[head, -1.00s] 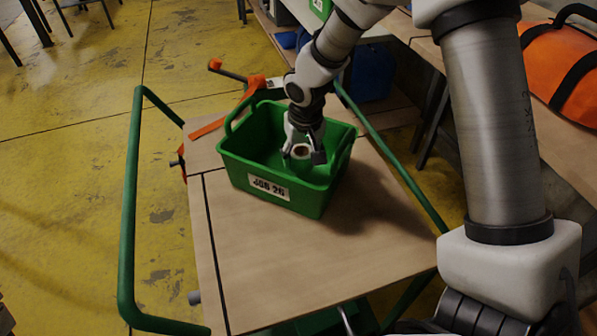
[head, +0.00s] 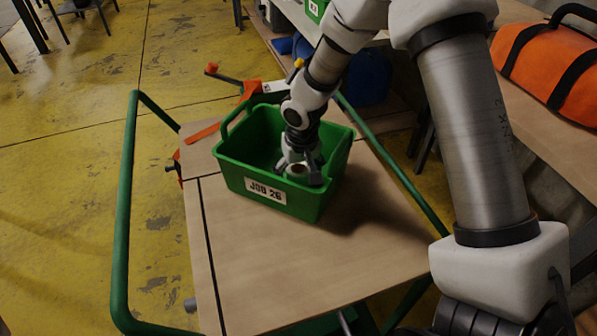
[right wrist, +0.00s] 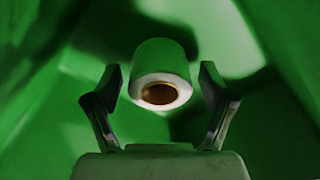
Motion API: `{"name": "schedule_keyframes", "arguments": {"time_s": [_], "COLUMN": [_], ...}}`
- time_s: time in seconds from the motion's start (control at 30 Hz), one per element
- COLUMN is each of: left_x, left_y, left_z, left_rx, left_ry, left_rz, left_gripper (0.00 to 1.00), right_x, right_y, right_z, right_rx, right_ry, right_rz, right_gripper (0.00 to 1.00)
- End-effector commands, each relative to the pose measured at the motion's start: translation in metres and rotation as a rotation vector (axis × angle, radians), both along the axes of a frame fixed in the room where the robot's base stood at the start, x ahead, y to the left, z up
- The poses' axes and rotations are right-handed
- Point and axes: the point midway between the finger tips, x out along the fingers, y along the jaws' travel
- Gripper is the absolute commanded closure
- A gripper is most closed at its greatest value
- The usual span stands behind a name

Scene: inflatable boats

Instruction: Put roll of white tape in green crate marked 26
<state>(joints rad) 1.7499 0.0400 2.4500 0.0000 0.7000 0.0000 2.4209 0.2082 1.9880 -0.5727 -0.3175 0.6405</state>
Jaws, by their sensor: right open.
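The green crate (head: 304,204) stands on the cart top, with a white label reading "JOB 26" on its front wall. My right gripper (head: 301,174) reaches down inside it. The roll of white tape (head: 297,170) shows low in the crate between the fingers. In the right wrist view the tape roll (right wrist: 161,76) has a brown core and lies between and just beyond the open fingertips of my right gripper (right wrist: 160,88), with gaps on both sides. Green crate walls surround it. Whether the roll touches the crate floor is hard to tell. My left gripper is out of view.
The cart's wooden top (head: 265,265) is clear in front of the crate. A green rail (head: 125,215) runs along its left side. An orange-handled tool (head: 245,88) lies behind the crate. An orange bag (head: 553,65) sits on a bench at the right.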

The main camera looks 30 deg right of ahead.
Motion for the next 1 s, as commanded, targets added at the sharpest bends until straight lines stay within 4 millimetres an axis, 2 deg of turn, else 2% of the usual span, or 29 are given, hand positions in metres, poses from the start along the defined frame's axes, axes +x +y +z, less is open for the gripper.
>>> {"name": "schedule_keyframes", "arguments": {"time_s": [0.17, 0.5, 0.6, 0.73, 1.0], "left_x": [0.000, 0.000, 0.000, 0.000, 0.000], "left_y": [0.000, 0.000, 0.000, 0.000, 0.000], "left_z": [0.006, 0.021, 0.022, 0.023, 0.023], "left_rx": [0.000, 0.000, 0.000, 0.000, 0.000], "left_ry": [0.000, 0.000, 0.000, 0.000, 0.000], "left_rz": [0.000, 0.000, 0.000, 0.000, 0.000], "left_gripper": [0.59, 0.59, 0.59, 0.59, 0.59], "right_x": [-0.001, -0.013, -0.016, -0.017, -0.018], "right_y": [0.000, 0.003, 0.004, 0.004, 0.004], "right_z": [0.014, 0.098, 0.114, 0.123, 0.123], "right_rx": [-0.001, 0.000, 0.000, 0.000, 0.000], "right_ry": [-0.003, -0.005, -0.003, -0.001, 0.000], "right_rz": [0.000, 0.000, -0.001, 0.001, 0.000], "right_gripper": [0.18, 0.18, 0.18, 0.18, 0.18]}}
